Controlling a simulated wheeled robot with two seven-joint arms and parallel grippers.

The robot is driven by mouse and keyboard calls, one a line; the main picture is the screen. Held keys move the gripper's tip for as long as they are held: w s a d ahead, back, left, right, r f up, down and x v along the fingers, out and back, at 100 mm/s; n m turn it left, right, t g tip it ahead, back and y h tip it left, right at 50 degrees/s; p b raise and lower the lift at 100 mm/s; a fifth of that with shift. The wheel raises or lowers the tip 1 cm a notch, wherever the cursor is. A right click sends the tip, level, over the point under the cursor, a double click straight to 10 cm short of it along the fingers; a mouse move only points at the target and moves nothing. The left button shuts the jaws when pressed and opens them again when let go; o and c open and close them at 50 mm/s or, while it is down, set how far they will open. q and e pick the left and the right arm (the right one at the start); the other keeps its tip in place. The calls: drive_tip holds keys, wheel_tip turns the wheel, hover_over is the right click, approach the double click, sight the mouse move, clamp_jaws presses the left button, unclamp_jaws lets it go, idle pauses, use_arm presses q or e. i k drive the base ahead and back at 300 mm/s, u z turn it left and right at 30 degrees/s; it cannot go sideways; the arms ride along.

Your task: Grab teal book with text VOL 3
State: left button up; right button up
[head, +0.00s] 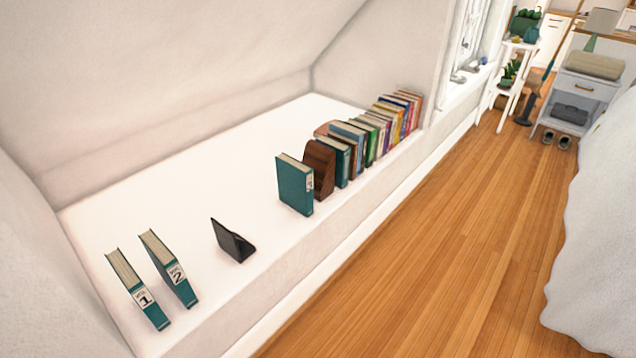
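A teal book (294,187) stands upright against the near side of a brown wooden bookend (319,168). Another teal book (338,162) stands just beyond the bookend, with no readable label. Two more teal books stand at the lower left, a little apart: one marked 1 (140,292) and one marked 2 (172,270). I cannot make out VOL 3 on any book. Neither of my grippers is in view.
The books stand on a white ledge (170,205) under a sloped ceiling. A black bookend (232,241) stands between book 2 and the upright teal book. Several other books (385,128) run in a row behind. Wood floor (430,240) is clear; a white-covered bed (600,220) is right.

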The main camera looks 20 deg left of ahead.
sight(295, 178)
drive_tip(key=i, duration=1)
drive_tip(key=u, duration=2.1)
